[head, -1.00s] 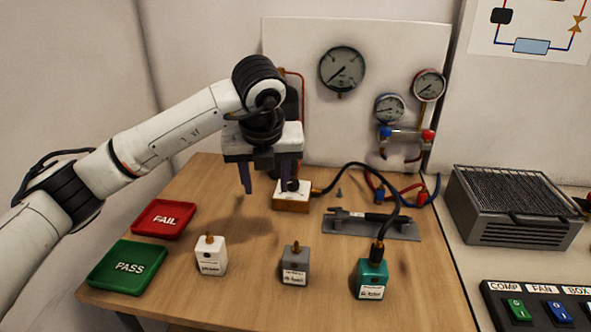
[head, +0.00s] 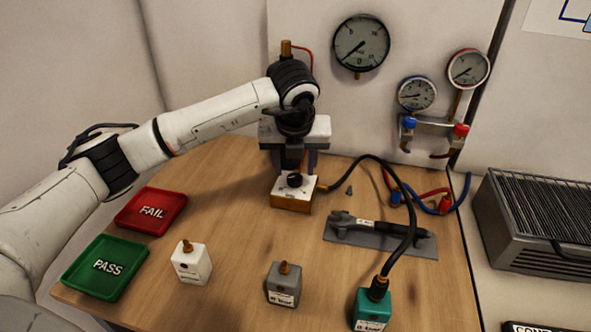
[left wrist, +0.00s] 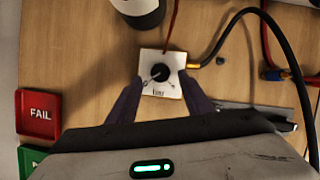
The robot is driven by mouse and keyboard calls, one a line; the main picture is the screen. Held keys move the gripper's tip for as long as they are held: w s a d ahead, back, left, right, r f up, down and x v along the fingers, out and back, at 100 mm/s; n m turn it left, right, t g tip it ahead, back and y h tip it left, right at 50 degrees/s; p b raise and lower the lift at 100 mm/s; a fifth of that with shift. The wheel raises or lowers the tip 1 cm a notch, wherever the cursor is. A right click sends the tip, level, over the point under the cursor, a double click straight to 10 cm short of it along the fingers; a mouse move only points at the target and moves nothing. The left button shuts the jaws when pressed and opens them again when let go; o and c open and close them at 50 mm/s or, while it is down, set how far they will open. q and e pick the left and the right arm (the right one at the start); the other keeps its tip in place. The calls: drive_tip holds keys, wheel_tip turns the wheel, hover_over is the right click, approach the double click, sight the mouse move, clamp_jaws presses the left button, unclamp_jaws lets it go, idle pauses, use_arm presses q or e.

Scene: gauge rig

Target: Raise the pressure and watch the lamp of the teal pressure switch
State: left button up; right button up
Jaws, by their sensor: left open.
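The teal pressure switch (head: 372,310) stands at the table's front right, with a black hose plugged into its top. Its label faces front; I cannot make out a lit lamp. The hose runs back to a small white-topped regulator box (head: 293,193) with a black knob (head: 294,180). My left gripper (head: 294,163) points down just behind and above this box. In the left wrist view its open fingers (left wrist: 160,103) lie on both sides of the box's near part, with the knob (left wrist: 160,72) ahead between them. Nothing is held. My right gripper is not in view.
A white switch (head: 192,264) and a grey switch (head: 284,286) stand along the front. Red FAIL (head: 151,211) and green PASS (head: 106,266) trays lie at left. A wrench lies on a grey mat (head: 400,248). The large gauge (head: 361,43) hangs on the back panel.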

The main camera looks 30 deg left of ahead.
sight(295, 177)
use_arm(q)
drive_tip(key=shift+x, duration=1.8)
drive_tip(key=c, duration=1.1)
drive_tip(key=shift+o, duration=0.2)
